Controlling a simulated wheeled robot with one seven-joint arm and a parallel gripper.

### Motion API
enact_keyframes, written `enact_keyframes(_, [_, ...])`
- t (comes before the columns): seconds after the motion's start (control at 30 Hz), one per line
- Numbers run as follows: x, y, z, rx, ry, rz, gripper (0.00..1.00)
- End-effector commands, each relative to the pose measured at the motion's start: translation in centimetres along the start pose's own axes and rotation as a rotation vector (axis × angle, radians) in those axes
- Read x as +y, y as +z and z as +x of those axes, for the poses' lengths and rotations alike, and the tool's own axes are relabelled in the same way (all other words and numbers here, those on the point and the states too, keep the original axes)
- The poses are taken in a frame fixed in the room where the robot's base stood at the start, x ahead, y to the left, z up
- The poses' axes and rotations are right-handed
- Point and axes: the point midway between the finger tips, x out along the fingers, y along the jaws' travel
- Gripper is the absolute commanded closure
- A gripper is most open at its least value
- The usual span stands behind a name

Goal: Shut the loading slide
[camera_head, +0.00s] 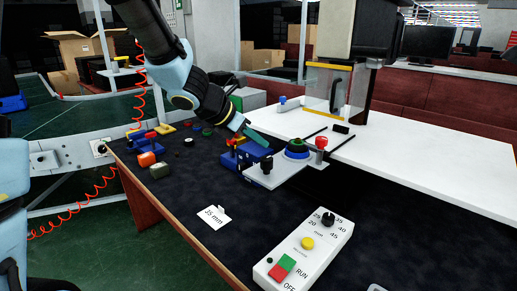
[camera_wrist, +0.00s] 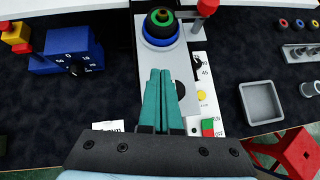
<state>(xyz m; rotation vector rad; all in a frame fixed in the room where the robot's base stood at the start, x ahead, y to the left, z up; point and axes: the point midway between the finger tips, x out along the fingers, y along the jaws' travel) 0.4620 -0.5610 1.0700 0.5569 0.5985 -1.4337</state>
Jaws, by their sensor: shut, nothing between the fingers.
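The loading slide is a light grey plate (camera_head: 285,174) that juts out from the white table edge over the dark mat. It bears a blue round holder (camera_head: 296,154) with a black and green piece in it, and a black knob (camera_head: 267,164) stands near its front end. The plate (camera_wrist: 186,65) also shows in the wrist view, with the blue holder (camera_wrist: 160,41) at its far end. My gripper (camera_head: 257,138) has teal fingers, shut and empty, above and left of the slide. In the wrist view my gripper (camera_wrist: 160,72) partly hides the plate; whether it touches cannot be told.
A red knob (camera_head: 321,142) stands beside the holder. A blue dial block (camera_wrist: 75,50) lies left of the slide. A control box (camera_head: 303,255) and a "35 mm" card (camera_head: 213,216) lie on the mat. A clear-walled machine (camera_head: 333,90) stands behind.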

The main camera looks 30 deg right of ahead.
Motion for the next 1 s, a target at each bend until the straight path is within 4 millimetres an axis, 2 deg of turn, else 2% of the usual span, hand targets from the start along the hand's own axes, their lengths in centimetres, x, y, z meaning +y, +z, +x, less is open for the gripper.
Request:
enact_keyframes(0.3, [-0.1, -0.2, 5.7, 0.003, -0.003, 0.001, 1.0])
enact_keyframes(0.5, [0.0, -0.1, 8.1, 0.003, 0.0, 0.004, 1.0])
enact_keyframes(0.67, [0.0, -0.1, 8.8, 0.003, 0.001, 0.004, 1.0])
enact_keyframes(1.0, [0.1, -0.1, 8.8, 0.003, 0.001, 0.004, 1.0])
